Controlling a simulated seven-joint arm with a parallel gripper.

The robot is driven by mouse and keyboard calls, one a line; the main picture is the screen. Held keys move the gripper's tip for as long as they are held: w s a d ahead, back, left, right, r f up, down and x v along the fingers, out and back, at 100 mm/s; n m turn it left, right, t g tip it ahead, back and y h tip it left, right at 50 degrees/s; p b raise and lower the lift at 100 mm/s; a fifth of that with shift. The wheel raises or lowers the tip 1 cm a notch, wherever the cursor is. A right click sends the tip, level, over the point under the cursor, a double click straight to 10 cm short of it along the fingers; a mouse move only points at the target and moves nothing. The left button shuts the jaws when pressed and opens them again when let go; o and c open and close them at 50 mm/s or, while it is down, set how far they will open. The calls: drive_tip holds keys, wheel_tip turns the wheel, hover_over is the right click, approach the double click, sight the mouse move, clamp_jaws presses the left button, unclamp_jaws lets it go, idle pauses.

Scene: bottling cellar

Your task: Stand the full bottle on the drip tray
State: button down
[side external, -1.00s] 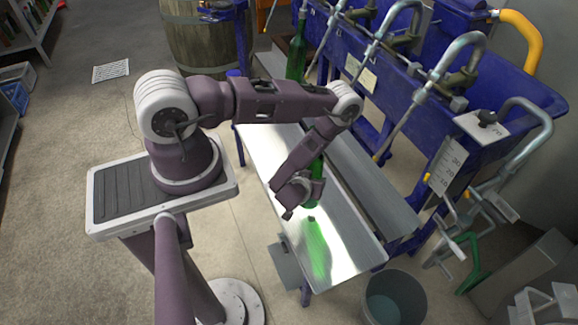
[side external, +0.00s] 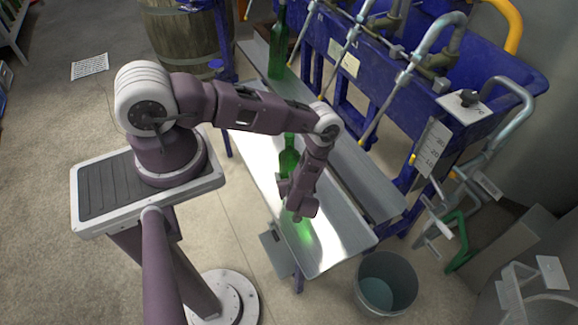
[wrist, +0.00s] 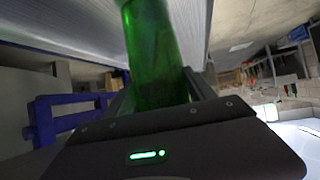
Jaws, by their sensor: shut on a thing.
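My gripper (side external: 285,186) is shut on a green bottle (side external: 289,158) over the shiny metal tray surface (side external: 345,238). The bottle looks about upright, with its neck up; my wrist hides its lower part, and I cannot tell whether its base touches the metal. In the wrist view the green bottle (wrist: 157,55) stands between the fingers. A green reflection shows on the metal below. A second green bottle (side external: 277,50) stands at the far end, near the filling spouts. I cannot tell the fill levels.
The blue filling machine (side external: 345,50) with its metal spouts runs behind the tray. A raised grey metal strip (side external: 375,190) lies between them. A bucket (side external: 386,283) stands on the floor at the tray's near end. A barrel (side external: 185,40) is at the back.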

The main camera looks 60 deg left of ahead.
drive_tip(key=shift+a+f, duration=0.1)
drive_tip(key=shift+f, duration=0.15)
drive_tip(key=shift+f, duration=0.15)
drive_tip(key=shift+c, duration=1.5)
unclamp_jaws()
drive_tip(key=shift+d+r, duration=0.25)
drive_tip(key=shift+d, duration=0.05)
drive_tip(key=v, duration=1.1)
drive_tip(key=shift+s+d, duration=0.15)
drive_tip(key=shift+d, duration=0.05)
